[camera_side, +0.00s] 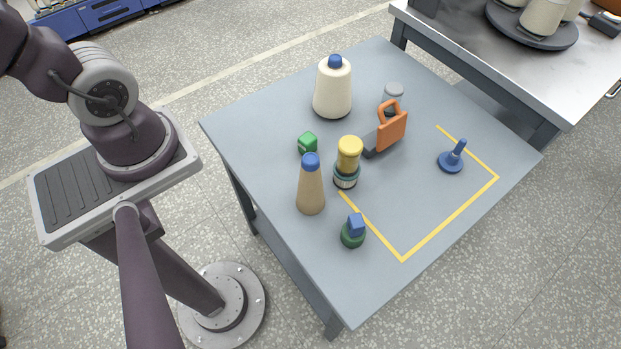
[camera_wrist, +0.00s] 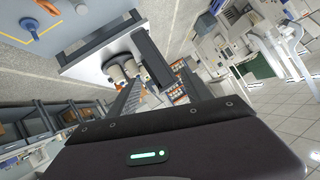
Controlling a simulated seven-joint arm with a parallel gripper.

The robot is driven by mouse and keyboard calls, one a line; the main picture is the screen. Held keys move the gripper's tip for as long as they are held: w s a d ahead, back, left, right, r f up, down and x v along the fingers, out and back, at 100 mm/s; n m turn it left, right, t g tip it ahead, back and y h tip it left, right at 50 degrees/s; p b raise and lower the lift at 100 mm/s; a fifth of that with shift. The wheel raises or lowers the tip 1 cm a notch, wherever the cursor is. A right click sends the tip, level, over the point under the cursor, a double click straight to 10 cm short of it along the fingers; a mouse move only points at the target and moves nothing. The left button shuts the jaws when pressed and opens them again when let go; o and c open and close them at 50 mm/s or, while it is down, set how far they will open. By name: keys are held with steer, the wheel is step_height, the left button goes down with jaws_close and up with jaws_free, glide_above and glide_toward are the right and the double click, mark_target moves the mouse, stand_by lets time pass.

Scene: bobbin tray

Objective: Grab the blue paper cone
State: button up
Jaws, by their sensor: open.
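The likely target is a tall tan cone with a blue rounded tip (camera_side: 311,190), upright near the left edge of the grey table in the side view. Its body is tan; only the tip is blue. A wider cream cone with a blue tip (camera_side: 332,90) stands farther back. My gripper (camera_wrist: 160,92) shows in the wrist view as a dark body with a green light, open, with no object seen held. The wrist view shows the table's corner with a blue spindle (camera_wrist: 30,26), but not the tan cone. The side view does not show my gripper's fingers.
Close to the tan cone are a green block (camera_side: 307,142), a yellow-topped spool (camera_side: 348,160) and a green piece with a blue top (camera_side: 353,232). The yellow-lined area (camera_side: 402,259) is mostly bare.

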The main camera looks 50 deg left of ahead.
steer(key=w+d+r+m+t+h, duration=0.25)
steer(key=w+m+t, duration=0.2)
steer(key=w, duration=0.25)
steer(key=m+g+h, duration=1.1)
steer(key=g+h, duration=0.3)
steer(key=h, duration=0.2)
glide_above(316, 169)
steer(key=s+a, duration=0.1)
steer(key=a, duration=0.5)
step_height(316, 169, down, 10)
step_height(316, 169, down, 30)
steer(key=x, duration=0.7)
steer(key=shift+w+d+f, duration=0.1)
steer(key=shift+w+d, duration=0.1)
steer(key=shift+d, duration=0.05)
jaws_close()
